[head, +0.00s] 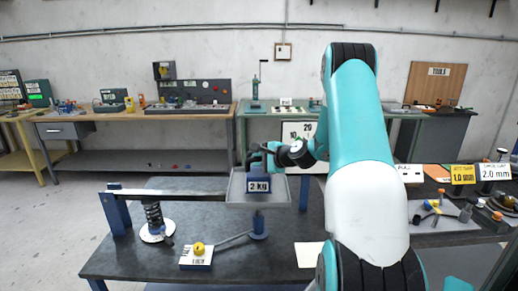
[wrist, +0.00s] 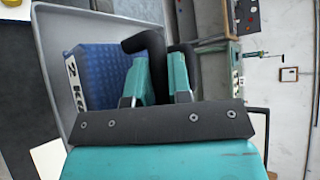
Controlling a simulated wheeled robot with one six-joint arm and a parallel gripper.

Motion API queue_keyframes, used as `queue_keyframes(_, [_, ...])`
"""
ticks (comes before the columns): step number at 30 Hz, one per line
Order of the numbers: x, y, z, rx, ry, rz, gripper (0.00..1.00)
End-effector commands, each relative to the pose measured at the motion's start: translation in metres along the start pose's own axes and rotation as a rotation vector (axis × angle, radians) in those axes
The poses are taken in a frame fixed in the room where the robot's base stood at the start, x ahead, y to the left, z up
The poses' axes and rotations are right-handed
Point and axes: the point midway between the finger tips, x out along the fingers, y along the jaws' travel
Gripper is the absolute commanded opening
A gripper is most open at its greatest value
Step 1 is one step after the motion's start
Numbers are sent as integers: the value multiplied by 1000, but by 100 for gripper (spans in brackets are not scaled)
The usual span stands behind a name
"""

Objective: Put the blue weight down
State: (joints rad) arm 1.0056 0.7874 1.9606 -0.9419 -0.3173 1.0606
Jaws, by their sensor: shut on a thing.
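The blue weight (head: 259,186), labelled 2 kg, is over the grey tray (head: 236,194) at the end of the lever in the head view. It also shows in the wrist view (wrist: 98,78), tilted in the picture, with the tray (wrist: 50,30) behind it. My gripper (head: 257,158) is just above the weight and shut on it. Its teal fingers show in the wrist view (wrist: 165,62), beside the weight's blue body. The exact grip is partly hidden. I cannot tell whether the weight's underside touches the tray.
Yellow and white size signs (head: 463,174) stand on the right-hand bench.

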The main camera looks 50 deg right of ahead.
Motion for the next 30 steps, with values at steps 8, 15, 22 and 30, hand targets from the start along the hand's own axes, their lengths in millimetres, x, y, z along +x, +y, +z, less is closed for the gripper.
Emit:
queue_keyframes(8, [9, 15, -8, 0, -3, -7, 0])
queue_keyframes(15, [16, 29, -14, -3, -3, -10, 0])
queue_keyframes(22, [16, 29, -14, -4, -3, -10, 0])
queue_keyframes(30, [17, 35, -16, -1, 0, 0, 45])
